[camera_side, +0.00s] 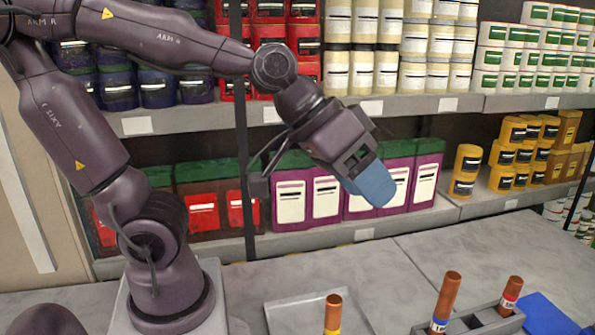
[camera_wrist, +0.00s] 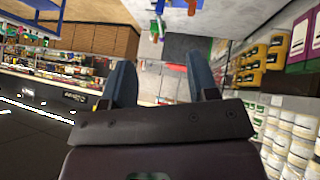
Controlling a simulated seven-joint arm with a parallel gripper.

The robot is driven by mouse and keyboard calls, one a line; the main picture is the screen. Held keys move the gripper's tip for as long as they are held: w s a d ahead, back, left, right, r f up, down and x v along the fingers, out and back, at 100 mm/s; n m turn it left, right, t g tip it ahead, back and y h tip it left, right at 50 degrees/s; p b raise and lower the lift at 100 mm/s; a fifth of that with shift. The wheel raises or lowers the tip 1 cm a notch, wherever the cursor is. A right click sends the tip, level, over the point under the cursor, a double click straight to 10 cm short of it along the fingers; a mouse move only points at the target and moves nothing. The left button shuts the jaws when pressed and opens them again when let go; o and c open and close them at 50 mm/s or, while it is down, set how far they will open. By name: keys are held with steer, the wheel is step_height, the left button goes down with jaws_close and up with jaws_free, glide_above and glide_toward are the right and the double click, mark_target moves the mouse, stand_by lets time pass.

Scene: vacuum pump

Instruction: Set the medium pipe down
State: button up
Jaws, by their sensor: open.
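Three brown pipes with coloured bands stand upright at the bottom of the side view. The yellow-banded pipe (camera_side: 333,312) is at the grey tray (camera_side: 288,312), its base cut off by the frame. The blue-banded pipe (camera_side: 446,300) and the red-banded pipe (camera_side: 511,294) stand at the grey holder (camera_side: 478,320). I cannot tell for sure which is the medium one. My gripper (camera_side: 374,186) is raised well above the table, tilted down to the right, away from all pipes. In the wrist view its blue fingers (camera_wrist: 160,82) are apart with nothing between them.
A blue object (camera_side: 548,314) lies right of the holder. Shelves with jars, purple containers (camera_side: 330,195) and yellow bottles (camera_side: 468,165) stand behind my gripper. The grey table (camera_side: 480,255) is clear between the shelves and the holder.

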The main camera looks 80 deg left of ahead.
steer(key=s+a+g+y, duration=0.2)
steer(key=s+a+y, duration=0.1)
steer(key=s+a, duration=0.3)
steer(key=shift+s+a+f+m, duration=0.3)
steer(key=shift+s+a+f, duration=0.1)
steer(key=shift+a+f, duration=0.05)
stand_by(0.5)
